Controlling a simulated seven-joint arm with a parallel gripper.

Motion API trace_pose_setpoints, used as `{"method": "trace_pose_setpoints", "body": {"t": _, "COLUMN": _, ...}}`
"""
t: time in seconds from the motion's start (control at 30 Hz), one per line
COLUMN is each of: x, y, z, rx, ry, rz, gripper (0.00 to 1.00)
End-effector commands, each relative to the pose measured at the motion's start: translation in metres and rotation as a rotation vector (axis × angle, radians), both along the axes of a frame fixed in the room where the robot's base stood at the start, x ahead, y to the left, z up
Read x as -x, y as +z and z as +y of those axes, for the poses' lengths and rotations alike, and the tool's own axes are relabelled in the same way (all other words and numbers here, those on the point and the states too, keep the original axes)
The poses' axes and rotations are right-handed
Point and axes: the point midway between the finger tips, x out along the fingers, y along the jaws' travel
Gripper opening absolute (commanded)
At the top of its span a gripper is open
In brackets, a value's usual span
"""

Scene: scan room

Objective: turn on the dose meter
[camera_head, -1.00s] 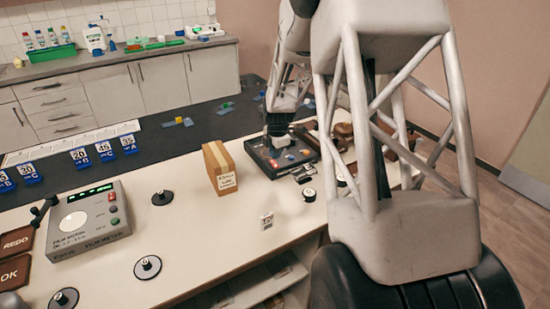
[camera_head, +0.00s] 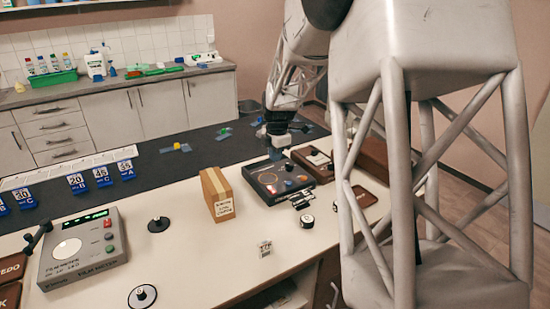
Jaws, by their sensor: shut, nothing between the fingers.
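A grey film meter (camera_head: 82,248) stands at the left of the white bench, with a lit green display, a round pale dial and small red and green buttons. A dark control box (camera_head: 268,186) with several coloured buttons, one of them orange, stands near the middle. Its lettering is too small to read, so I cannot tell which device is the dose meter. My gripper (camera_head: 276,154) is shut and empty, pointing down at the back left edge of the dark box. I cannot tell whether its tips touch anything.
A wooden block (camera_head: 216,194) with a label stands left of the dark box. Round black-and-white pieces (camera_head: 142,297) lie on the front bench. Blue numbered tags (camera_head: 101,177) stand on the dark strip behind. A brown box (camera_head: 313,163) sits right of the dark box.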

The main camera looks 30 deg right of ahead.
Motion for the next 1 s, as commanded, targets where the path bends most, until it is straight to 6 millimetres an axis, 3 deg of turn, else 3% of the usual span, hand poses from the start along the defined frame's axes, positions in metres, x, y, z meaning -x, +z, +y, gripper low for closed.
{"method": "trace_pose_setpoints", "body": {"t": 1.0, "x": -0.015, "y": -0.002, "z": 0.001, "rx": 0.002, "ry": 0.0, "rz": -0.048, "gripper": 0.0}}
